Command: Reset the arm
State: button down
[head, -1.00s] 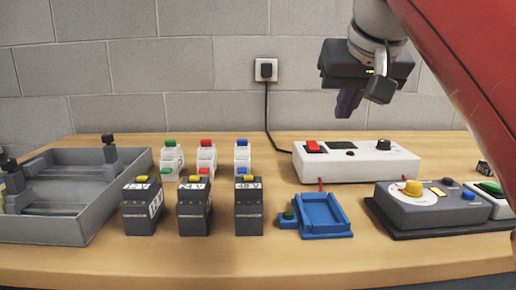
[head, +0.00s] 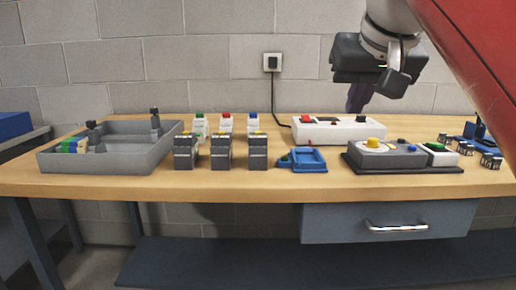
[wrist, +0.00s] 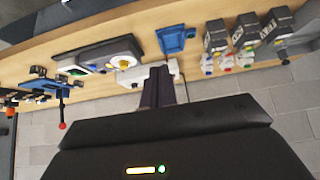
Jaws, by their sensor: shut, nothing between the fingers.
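My gripper (head: 360,98) hangs above the back right of the bench in the head view, in front of the block wall. Its dark fingers are together and empty, pointing down above the white power box (head: 338,130). In the wrist view the shut fingers (wrist: 158,88) show in the middle, with the white box (wrist: 135,75) behind them. My red arm link comes in from the upper right of the head view. The fingers are apart from everything on the bench.
On the wooden bench (head: 250,183) stand a grey tray (head: 105,163), three dark batteries (head: 222,152), small white blocks (head: 226,126), a blue cradle (head: 309,160) and a grey dial unit (head: 385,152). Small parts lie at the right. A drawer (head: 390,222) is below.

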jog(key=s+f, duration=0.4)
jog(key=f, duration=0.8)
jog(key=s+f+g, duration=0.1)
jog(key=s+f, duration=0.4)
jog(key=f, duration=0.6)
jog(key=s+f+g, duration=0.1)
jog(key=s+f, duration=0.3)
jog(key=f, duration=0.8)
jog(key=shift+s+f, duration=0.3)
jog(key=shift+s, duration=0.1)
jog(key=shift+d, duration=0.1)
